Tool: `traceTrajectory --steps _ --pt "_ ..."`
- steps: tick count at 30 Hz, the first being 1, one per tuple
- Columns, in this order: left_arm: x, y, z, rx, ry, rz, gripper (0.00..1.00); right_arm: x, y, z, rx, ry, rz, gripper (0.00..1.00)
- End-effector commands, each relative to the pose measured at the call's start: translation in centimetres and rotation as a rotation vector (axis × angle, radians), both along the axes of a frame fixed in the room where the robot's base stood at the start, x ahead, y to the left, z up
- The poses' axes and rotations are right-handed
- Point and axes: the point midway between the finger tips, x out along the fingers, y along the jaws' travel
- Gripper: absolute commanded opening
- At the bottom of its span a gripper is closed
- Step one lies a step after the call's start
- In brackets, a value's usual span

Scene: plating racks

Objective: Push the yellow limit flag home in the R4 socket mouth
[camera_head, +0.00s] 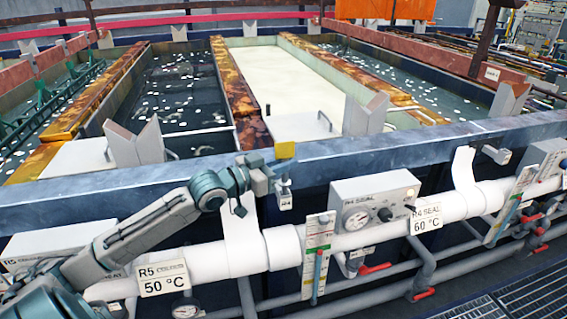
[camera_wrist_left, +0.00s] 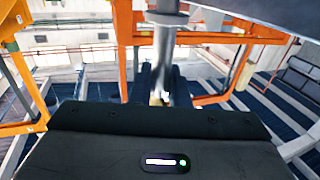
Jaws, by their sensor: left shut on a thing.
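The yellow limit flag (camera_head: 285,150) shows as a small yellow plate at the front rail of the tanks, in the middle of the head view. Directly below it is a small grey socket bracket with a white tag (camera_head: 285,202) that seems to read R4. My left gripper (camera_head: 264,178) is at the left side of this bracket, shut on the flag. The gripper hides part of the flag and the socket mouth, so I cannot tell how deep the flag sits. In the left wrist view the dark fingers (camera_wrist_left: 161,92) have a small pale piece between them. My right gripper is not in view.
The blue-grey tank rail (camera_head: 380,172) runs behind the gripper. Below are a white pipe (camera_head: 345,232), the R4 SEAL gauge box (camera_head: 375,198) and a level gauge (camera_head: 318,255). A similar grey bracket (camera_head: 497,155) sits farther right on the rail.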

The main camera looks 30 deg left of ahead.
Motion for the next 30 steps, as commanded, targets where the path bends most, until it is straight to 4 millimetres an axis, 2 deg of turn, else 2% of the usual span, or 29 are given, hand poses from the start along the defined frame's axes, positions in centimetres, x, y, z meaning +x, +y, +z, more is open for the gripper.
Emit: traceTrajectory --steps 30 --pt "0.0 0.0 -2.7 -0.001 -0.001 0.000 0.00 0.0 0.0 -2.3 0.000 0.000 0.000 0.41"
